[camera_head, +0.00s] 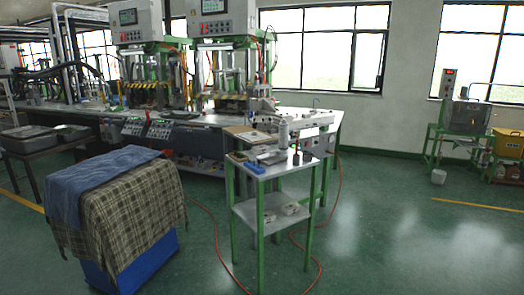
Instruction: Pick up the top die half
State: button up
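I cannot pick out the top die half with certainty at this distance. A small green-framed table (262,174) stands right of the middle. My gripper is not in view.
A blue bin (150,264) covered by a plaid cloth (135,210) and a blue cloth (95,180) blocks the front left. Orange hoses (217,245) trail on the floor around the small table. The green floor (410,240) at right is clear. A machine (465,117) stands far right.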

aim_at(261, 148)
jog(key=i+j+u, duration=0.4)
jog(key=i, duration=0.35)
jog(key=i+u, duration=0.4)
jog(key=i, duration=0.4)
